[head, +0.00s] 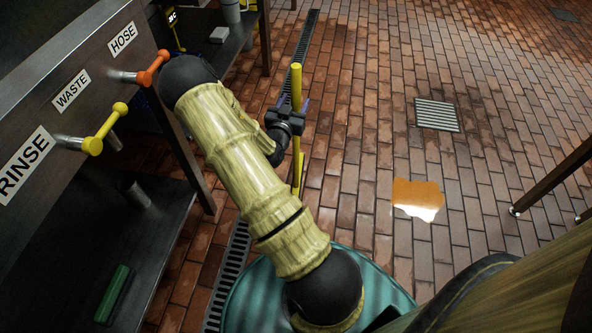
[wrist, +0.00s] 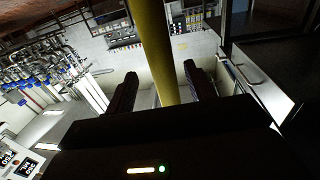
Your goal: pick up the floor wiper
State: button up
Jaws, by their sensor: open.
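The floor wiper shows as a yellow pole (head: 296,80) standing nearly upright beside the bench in the head view. My gripper (head: 294,105) is at the pole, partly hidden behind my own arm and wrist. In the wrist view the yellow pole (wrist: 154,45) runs down between the two dark fingers of my gripper (wrist: 160,88), with a gap visible on each side. The gripper is open around the pole. The wiper's foot is not clearly visible.
A steel bench carries a yellow valve handle (head: 106,128) at WASTE and an orange valve handle (head: 152,68) at HOSE, close to my arm. An orange puddle (head: 416,197) and a floor grate (head: 437,115) lie right. The brick floor between is clear.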

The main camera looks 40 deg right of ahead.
jog(key=shift+b+x, duration=1.2)
jog(key=shift+x, duration=1.45)
jog(key=shift+w+a+r, duration=0.1)
jog(key=shift+w+r, duration=0.05)
jog(key=shift+r, duration=0.05)
grip_shut()
